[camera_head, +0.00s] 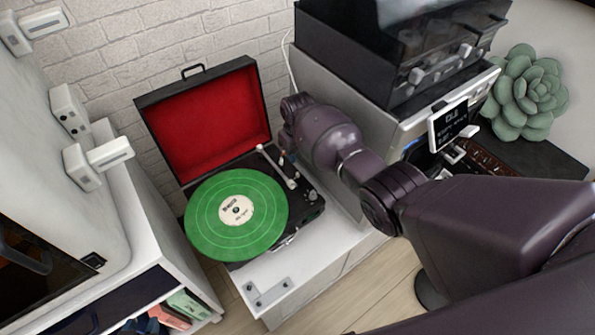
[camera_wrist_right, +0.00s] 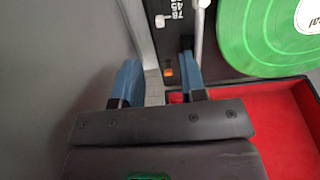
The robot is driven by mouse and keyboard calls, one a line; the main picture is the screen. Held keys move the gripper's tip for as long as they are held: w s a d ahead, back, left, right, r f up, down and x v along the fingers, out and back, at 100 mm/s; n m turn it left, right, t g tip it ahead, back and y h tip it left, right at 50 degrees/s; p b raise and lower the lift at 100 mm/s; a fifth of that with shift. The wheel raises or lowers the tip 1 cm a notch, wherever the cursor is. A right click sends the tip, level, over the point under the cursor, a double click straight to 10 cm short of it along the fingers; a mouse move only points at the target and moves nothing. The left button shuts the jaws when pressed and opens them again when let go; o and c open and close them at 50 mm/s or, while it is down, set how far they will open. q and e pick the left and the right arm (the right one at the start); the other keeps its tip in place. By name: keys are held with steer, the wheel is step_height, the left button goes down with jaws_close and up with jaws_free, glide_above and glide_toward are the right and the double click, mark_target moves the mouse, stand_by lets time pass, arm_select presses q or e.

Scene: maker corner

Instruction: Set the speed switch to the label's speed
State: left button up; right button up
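The record player (camera_head: 308,208) stands open with a green record (camera_head: 210,228) on it. The record's pale centre label (camera_head: 236,210) has dark print too small to read; part of it shows in the right wrist view (camera_wrist_right: 310,14). A pale tonearm (camera_head: 277,166) lies along the record's right side. In the right wrist view, white lettering (camera_wrist_right: 176,8) marks the dark deck, and a small pale knob (camera_wrist_right: 160,20) sits beside it. I cannot tell the switch or its setting. My right gripper (camera_wrist_right: 158,82) is open at the deck's rear right corner, its blue fingers apart. My left gripper is out of view.
The red-lined lid (camera_head: 208,125) stands up behind the record. A grey cabinet with dark-topped equipment (camera_head: 350,50) stands close to my right arm. A white cabinet (camera_head: 150,210) is at left.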

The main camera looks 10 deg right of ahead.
mark_target(298, 173)
step_height(298, 173, down, 9)
steer(key=b, duration=0.3)
steer(key=shift+s+r, duration=0.1)
steer(key=shift+f, duration=0.4)
jaws_close()
